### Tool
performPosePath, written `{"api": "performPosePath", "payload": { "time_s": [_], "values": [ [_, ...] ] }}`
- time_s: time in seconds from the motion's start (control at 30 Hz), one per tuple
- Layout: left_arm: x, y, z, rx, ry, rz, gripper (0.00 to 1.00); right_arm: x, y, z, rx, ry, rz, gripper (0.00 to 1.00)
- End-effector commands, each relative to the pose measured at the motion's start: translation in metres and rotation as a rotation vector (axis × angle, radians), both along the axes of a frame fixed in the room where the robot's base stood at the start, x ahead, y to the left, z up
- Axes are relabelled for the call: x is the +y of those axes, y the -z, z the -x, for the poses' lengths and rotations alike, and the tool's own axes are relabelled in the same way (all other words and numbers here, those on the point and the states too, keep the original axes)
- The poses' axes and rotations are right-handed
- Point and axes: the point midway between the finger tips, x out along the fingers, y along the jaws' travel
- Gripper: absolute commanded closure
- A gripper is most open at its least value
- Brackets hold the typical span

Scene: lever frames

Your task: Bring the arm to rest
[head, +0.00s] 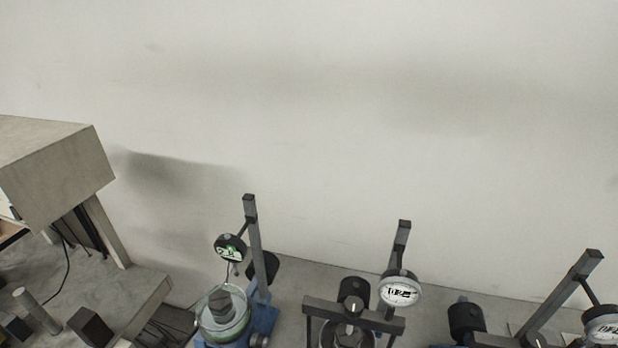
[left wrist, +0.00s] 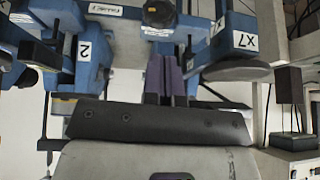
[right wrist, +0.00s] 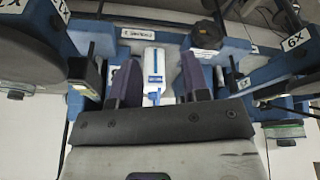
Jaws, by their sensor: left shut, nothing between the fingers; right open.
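No gripper shows in the head view. In the left wrist view my left gripper (left wrist: 166,78) is shut, its two dark purple fingers side by side with nothing between them. It is in front of blue lever frames with a "2" label and an "X7" label. In the right wrist view my right gripper (right wrist: 154,80) is open, its fingers apart. A white piece with blue markings (right wrist: 153,72) shows in the gap between the fingers, and I cannot tell how far behind them it is. Lever frames with dials (head: 255,260) stand along the bottom of the head view.
A grey box-like shelf (head: 60,165) stands at the left over a bench with a dark block (head: 90,327) and a cylinder (head: 36,308). A round dial (head: 399,288) and a jar-like vessel (head: 223,315) belong to the frames. The pale wall above is bare.

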Motion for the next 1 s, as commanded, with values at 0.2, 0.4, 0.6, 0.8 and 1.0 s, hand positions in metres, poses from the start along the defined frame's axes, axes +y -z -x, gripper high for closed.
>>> {"api": "performPosePath", "payload": {
  "time_s": [0.2,0.4,0.6,0.8,1.0],
  "values": [
    [0.005,0.019,0.038,0.223,0.0,-0.013,1.0,0.002,0.007,0.0,0.008,0.006,-0.007,0.57],
    [0.005,-0.023,0.037,0.22,0.0,-0.015,1.0,0.003,-0.042,-0.001,-0.009,0.005,-0.011,0.57],
    [0.005,-0.074,0.037,0.219,-0.002,-0.015,1.0,0.002,-0.093,-0.001,-0.008,0.005,-0.009,0.57],
    [0.005,-0.114,0.037,0.218,-0.002,-0.015,1.0,0.001,-0.132,-0.001,-0.007,0.0,-0.002,0.57],
    [0.005,-0.13,0.037,0.218,-0.002,-0.015,1.0,-0.001,-0.147,-0.001,-0.006,-0.002,0.003,0.57]
  ]
}}
